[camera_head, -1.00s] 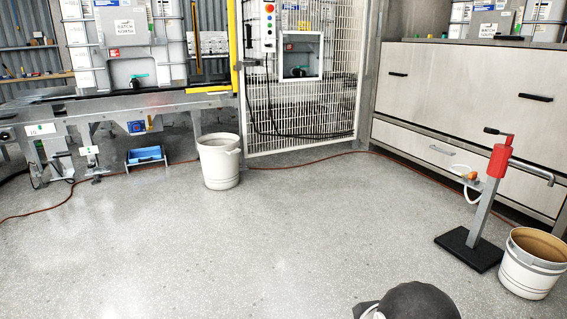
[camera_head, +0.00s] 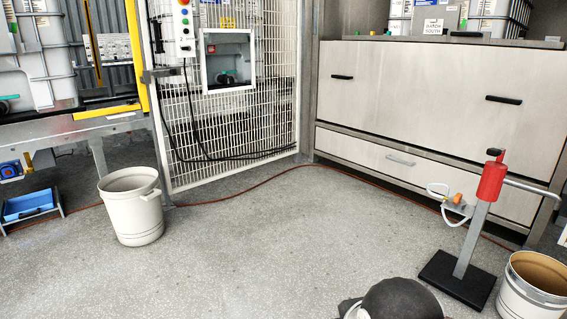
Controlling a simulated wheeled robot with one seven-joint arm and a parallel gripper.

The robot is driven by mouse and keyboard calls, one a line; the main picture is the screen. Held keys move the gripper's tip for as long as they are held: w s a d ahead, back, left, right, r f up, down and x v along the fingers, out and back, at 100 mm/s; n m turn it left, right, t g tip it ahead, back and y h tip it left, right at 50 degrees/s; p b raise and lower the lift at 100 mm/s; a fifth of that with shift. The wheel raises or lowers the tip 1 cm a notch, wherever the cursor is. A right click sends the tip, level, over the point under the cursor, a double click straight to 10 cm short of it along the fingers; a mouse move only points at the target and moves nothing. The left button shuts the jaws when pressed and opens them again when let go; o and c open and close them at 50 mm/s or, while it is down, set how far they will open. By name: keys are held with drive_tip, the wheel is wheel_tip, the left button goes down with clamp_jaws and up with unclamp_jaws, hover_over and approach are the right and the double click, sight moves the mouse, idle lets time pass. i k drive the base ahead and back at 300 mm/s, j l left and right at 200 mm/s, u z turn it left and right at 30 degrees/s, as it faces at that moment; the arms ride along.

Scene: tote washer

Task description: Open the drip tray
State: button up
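A long, low drawer front (camera_head: 350,150) with a silver bar handle (camera_head: 400,160) runs along the bottom of the pale cabinet at the right; it looks like the drip tray and appears shut, flush with the cabinet. A dark rounded part of my arm shows at the bottom edge, well short of the drawer across open floor. My gripper is not in view.
A red hand pump (camera_head: 490,180) on a black base plate (camera_head: 457,280) stands before the cabinet's right part, beside an open bucket (camera_head: 515,305). A white bucket (camera_head: 135,220) stands left, near the mesh gate (camera_head: 240,125). A red hose crosses the floor; the middle is clear.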

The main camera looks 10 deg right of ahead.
sight(516, 204)
drive_tip(key=i+l+z, duration=0.15)
drive_tip(key=i, duration=1.25)
drive_tip(key=i+l+z, duration=0.15)
drive_tip(key=i, duration=1.25)
drive_tip(key=i+l, duration=1.05)
drive_tip(key=i, duration=0.2)
drive_tip(key=i+l, duration=0.1)
drive_tip(key=l, duration=0.3)
drive_tip(key=i+l, duration=0.1)
drive_tip(key=l, duration=0.25)
